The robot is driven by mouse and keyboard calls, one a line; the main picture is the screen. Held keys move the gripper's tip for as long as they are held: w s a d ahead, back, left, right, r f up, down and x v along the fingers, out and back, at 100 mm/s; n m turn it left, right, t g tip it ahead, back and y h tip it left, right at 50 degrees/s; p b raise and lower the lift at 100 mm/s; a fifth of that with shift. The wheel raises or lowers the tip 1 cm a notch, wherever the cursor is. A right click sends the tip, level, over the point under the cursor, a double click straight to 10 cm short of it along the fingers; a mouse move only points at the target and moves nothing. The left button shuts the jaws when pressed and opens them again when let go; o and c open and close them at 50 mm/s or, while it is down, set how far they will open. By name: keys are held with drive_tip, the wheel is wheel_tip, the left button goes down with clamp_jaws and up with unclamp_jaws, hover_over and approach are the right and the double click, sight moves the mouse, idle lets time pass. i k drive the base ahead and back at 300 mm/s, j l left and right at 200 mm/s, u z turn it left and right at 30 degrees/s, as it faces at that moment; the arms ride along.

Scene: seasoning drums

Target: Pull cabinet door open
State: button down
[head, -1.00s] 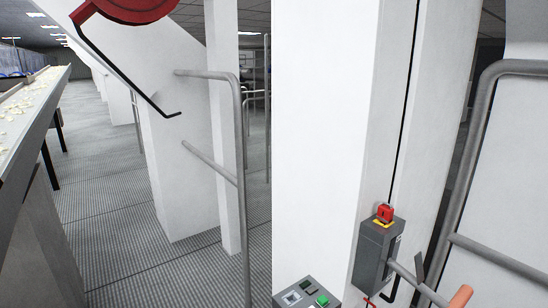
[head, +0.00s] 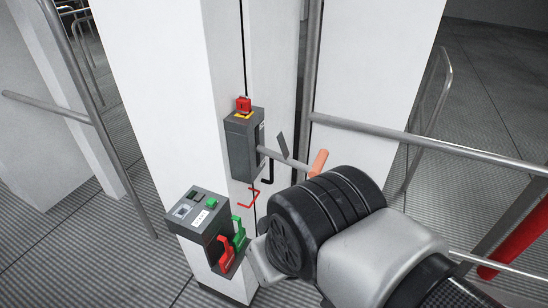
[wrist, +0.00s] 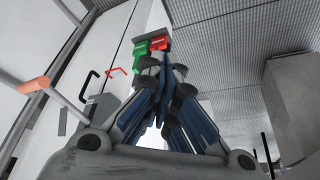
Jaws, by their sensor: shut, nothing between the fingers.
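The white cabinet (head: 175,100) has a dark vertical seam. A black bar handle (head: 267,170) sticks out beside the seam, and a red bar handle (head: 249,197) is just below it. In the wrist view the black handle (wrist: 88,86) and red handle (wrist: 117,71) are left of the fingers. I cannot tell which handle belongs to the door, and no open gap shows at the seam. My gripper (head: 262,262) is low in front of the cabinet, below the handles and apart from them. In the wrist view its blue-padded fingers (wrist: 160,62) are together and empty.
A grey box (head: 242,145) with a red knob carries a lever with an orange grip (head: 318,162) that juts outward. A lower control box (head: 202,220) has green and red levers, close to my gripper. Metal railings (head: 430,140) stand to the right.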

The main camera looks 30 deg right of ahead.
sight(269, 26)
drive_tip(key=i+l+z, duration=0.1)
drive_tip(key=l+z, duration=0.15)
drive_tip(key=z, duration=0.15)
drive_tip(key=i+l+z, duration=0.15)
drive_tip(key=z, duration=0.2)
drive_tip(key=i+l+z, duration=0.2)
drive_tip(key=z, duration=0.2)
drive_tip(key=i+j, duration=0.15)
drive_tip(key=j, duration=0.15)
drive_tip(key=i+j, duration=0.1)
drive_tip(key=j, duration=0.15)
